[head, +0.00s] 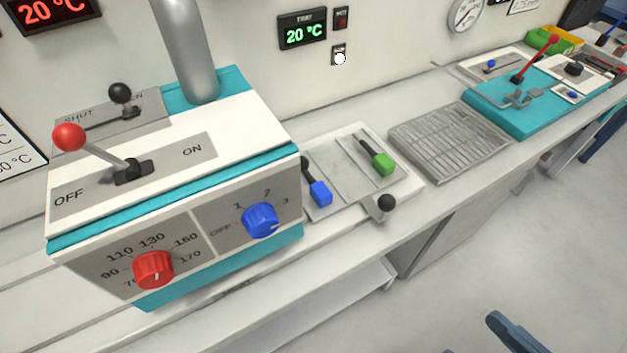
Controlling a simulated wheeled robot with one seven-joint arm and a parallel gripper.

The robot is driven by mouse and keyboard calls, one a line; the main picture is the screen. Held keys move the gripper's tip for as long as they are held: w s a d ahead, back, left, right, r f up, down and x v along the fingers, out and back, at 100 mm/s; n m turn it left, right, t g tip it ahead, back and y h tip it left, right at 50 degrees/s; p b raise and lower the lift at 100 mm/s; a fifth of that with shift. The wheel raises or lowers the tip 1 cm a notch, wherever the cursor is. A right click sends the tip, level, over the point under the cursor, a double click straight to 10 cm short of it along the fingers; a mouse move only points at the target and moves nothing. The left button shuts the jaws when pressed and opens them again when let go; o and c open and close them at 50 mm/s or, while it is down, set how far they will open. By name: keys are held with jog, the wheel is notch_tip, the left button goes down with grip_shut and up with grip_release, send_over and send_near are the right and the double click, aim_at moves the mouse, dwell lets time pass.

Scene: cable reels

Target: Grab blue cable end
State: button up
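I cannot make out a cable or cable end in the head view. I do not see my gripper in this view.
The control box (240,128) carries a red knob (153,269) and a red-balled lever (69,137). A metal grate (450,138) and a teal unit (505,119) follow along the bench. A dark blue piece (515,334), unidentified, is at the lower right. Floor (500,255) beside the bench is open.

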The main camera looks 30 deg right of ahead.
jog(key=shift+c, duration=0.4)
jog(key=shift+w+f, duration=0.1)
jog(key=shift+w, duration=0.1)
jog(key=shift+c, duration=0.6)
jog(key=f+b+x, duration=0.1)
jog(key=x, duration=0.4)
jog(key=f+b+x, duration=0.1)
jog(key=b+x, duration=0.1)
jog(key=x, duration=0.3)
jog(key=s+f+b+x, duration=0.1)
jog(key=b+x, duration=0.1)
jog(key=x, duration=0.3)
jog(key=shift+w+d+f, duration=0.1)
jog(key=shift+d+f, duration=0.15)
jog(key=shift+c, duration=1.2)
jog(key=g+b, duration=0.1)
jog(key=b, duration=0.4)
send_near(321, 189)
jog(key=x, duration=0.2)
jog(key=shift+w+f, duration=0.25)
jog(key=shift+f, duration=0.05)
jog(key=shift+w+r, duration=0.1)
jog(key=shift+w, duration=0.7)
jog(key=shift+p+x, duration=0.3)
jog(key=shift+x, duration=3.2)
